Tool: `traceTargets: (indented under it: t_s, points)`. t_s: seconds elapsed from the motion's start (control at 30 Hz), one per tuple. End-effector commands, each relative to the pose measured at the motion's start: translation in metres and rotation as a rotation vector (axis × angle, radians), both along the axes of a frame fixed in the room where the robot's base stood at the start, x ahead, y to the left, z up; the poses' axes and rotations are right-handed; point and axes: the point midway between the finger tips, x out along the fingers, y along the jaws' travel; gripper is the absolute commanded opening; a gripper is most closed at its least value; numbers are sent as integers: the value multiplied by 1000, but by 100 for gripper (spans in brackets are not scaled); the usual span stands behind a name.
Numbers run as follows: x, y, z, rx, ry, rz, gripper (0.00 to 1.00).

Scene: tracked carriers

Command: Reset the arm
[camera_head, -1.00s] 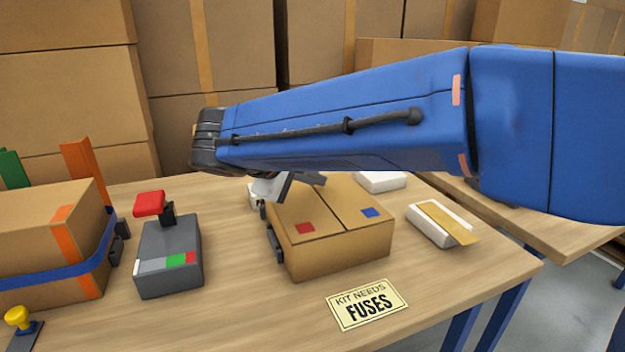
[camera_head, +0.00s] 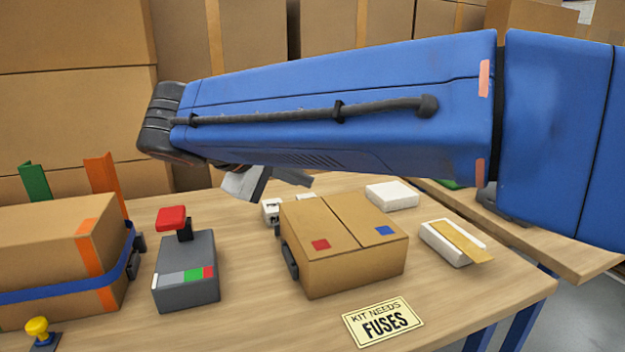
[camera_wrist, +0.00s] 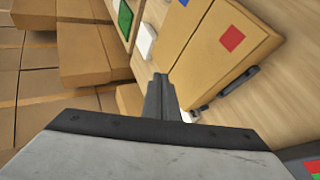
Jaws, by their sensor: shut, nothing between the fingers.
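My gripper (camera_head: 268,181) hangs below the black wrist end of my blue arm, above the back of the table. In the wrist view my gripper (camera_wrist: 161,95) has its fingers together with nothing between them. The closed cardboard box with a red and a blue square (camera_head: 343,250) stands on the table, below and to the right of my gripper. In the wrist view the same box (camera_wrist: 222,62) lies to the right of the fingertips. The gripper looks apart from it. My arm hides part of the back of the scene.
The wooden table (camera_head: 262,325) also carries a strapped carton (camera_head: 50,250), a grey device with a red top (camera_head: 187,272), a yellow knob (camera_head: 38,327), a "KIT NEEDS FUSES" card (camera_head: 383,322) and white packs (camera_head: 392,196). Stacked cartons (camera_head: 70,105) stand behind.

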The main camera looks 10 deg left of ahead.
Motion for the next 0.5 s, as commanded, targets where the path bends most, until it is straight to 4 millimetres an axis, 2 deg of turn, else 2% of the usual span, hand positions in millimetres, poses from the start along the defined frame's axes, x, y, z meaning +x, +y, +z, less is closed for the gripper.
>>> traceTargets:
  t_s: [0.13,0.23,0.37,0.5]
  points:
    - [-3,-2,2,3,5,-5,0]
    - [4,-22,-1,17,27,-25,0]
    - [19,-70,-12,51,81,-72,0]
    - [30,-131,-27,104,148,-131,0]
